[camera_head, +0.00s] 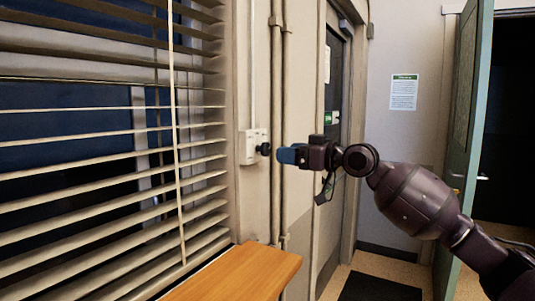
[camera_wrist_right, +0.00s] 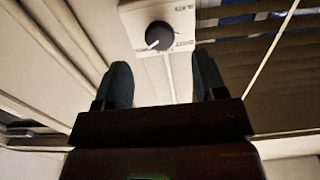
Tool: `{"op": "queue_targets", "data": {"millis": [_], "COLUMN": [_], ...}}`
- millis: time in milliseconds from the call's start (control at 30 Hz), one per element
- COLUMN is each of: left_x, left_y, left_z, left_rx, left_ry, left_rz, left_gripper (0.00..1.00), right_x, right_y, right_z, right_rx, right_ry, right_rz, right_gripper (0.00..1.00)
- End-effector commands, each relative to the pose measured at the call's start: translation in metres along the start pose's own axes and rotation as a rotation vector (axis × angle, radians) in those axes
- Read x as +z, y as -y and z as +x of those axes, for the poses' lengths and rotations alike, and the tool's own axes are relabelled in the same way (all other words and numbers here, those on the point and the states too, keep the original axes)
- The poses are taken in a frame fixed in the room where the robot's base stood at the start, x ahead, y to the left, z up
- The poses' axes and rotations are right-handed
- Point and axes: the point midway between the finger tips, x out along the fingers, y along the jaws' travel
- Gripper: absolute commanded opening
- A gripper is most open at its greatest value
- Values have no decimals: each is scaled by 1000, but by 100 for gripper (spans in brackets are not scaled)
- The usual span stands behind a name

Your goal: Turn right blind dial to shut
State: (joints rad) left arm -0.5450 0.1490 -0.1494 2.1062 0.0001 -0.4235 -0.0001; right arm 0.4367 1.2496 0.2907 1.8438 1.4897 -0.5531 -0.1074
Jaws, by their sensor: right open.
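The right blind dial is a black round knob (camera_head: 264,149) on a white wall plate (camera_head: 249,147), beside the window blind (camera_head: 110,130). The blind's slats are tilted with gaps between them. In the right wrist view the dial (camera_wrist_right: 159,36) shows face on, with a white pointer mark toward the lower left and small lettering on its plate (camera_wrist_right: 183,22). My right gripper (camera_head: 284,155) is just to the right of the dial in the head view, fingers toward it. In the wrist view its two blue-grey fingers (camera_wrist_right: 163,82) are apart with nothing between them, and the dial lies beyond their tips.
A wooden sill or tabletop (camera_head: 235,275) lies below the dial. Vertical pipes (camera_head: 276,120) run along the wall behind the gripper. A grey door (camera_head: 333,150) and an open green door (camera_head: 463,130) stand further back, with a dark mat (camera_head: 378,287) on the floor.

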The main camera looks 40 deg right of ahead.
Motion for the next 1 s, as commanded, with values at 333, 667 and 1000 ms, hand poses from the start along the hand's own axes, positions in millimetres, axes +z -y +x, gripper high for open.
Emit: {"op": "queue_targets", "data": {"millis": [333, 667, 1000], "left_x": [6, 2, 5], "left_y": [-1, 1, 2], "left_z": [5, 8, 8], "left_rx": [2, 4, 3], "left_ry": [6, -3, 3], "left_rz": [1, 11, 13], "left_gripper": [100, 100, 100], "right_x": [1, 0, 0], "right_y": [-1, 0, 0], "right_z": [39, 62, 65], "right_rx": [1, 1, 2], "right_ry": [1, 0, 0], "right_rz": [-1, 0, -1], "right_gripper": [65, 65, 65]}}
